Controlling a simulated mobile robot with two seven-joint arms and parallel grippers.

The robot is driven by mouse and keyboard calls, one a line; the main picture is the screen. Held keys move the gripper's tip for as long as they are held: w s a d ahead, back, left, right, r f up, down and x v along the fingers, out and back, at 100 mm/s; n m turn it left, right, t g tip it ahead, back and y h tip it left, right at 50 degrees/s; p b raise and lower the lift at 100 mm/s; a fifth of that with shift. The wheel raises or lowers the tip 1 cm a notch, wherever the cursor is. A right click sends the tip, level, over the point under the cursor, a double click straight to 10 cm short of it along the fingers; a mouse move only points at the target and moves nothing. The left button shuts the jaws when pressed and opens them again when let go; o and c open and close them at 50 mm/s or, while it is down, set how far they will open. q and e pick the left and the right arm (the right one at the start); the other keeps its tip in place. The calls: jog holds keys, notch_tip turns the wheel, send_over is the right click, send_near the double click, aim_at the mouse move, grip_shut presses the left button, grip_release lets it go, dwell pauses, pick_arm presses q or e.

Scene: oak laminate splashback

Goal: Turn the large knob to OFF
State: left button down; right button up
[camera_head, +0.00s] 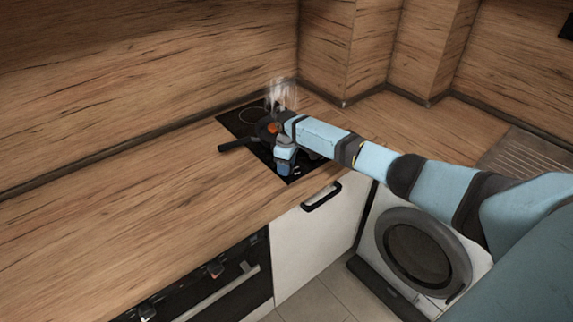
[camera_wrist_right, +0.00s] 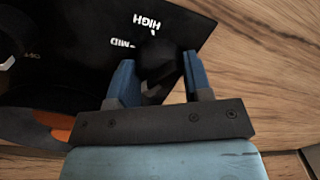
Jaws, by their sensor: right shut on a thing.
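The large knob (camera_wrist_right: 157,62) is black and sits on the dark hob panel, between the two blue fingers of my right gripper (camera_wrist_right: 158,78) in the right wrist view. The gripper is shut on it. White labels HIGH and MID show beside the knob; a smaller mark farther left is hard to read. In the head view my right gripper (camera_head: 286,165) is down at the front edge of the black hob (camera_head: 236,121), and the knob is hidden there. My left gripper is not in view.
A dark pan with orange contents (camera_head: 272,128) stands on the hob beside my right arm, its handle (camera_head: 236,144) pointing left and steam above it. Bare wooden worktop (camera_head: 130,190) lies to the left. An oven (camera_head: 215,285) and a washing machine (camera_head: 418,252) are below.

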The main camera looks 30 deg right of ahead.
jog(key=n, duration=0.5)
dwell(0.6)
jog(key=o, duration=0.9)
jog(key=r, duration=0.4)
jog(key=r+b, duration=0.1)
jog(key=r, duration=0.9)
jog(key=shift+w+d, duration=0.15)
jog(key=shift+w, duration=0.2)
jog(key=shift+f, duration=0.1)
